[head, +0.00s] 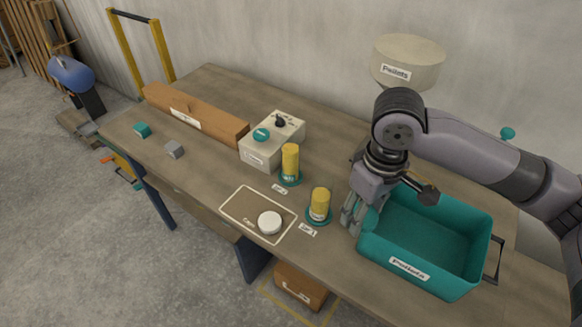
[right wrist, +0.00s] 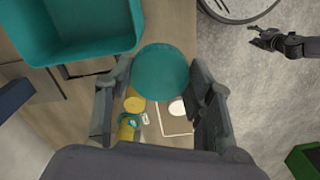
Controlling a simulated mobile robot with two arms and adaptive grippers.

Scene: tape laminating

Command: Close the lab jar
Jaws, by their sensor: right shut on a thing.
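My right gripper (head: 352,215) is low beside the left wall of the teal bin, to the right of the front yellow cylinder. In the right wrist view its fingers (right wrist: 160,100) are shut on a round teal disc (right wrist: 160,72). Two yellow cylinders, a front one (head: 320,204) and a back one (head: 290,161), stand upright in teal rings. A white round cap (head: 269,222) lies on the outlined mat (head: 240,205). In the right wrist view a dark gripper (right wrist: 268,40), likely my left, shows over the floor, too small to read.
The teal bin (head: 410,267) stands at the table's right. A round pellets container (head: 408,55) stands behind. The table's front left is clear.

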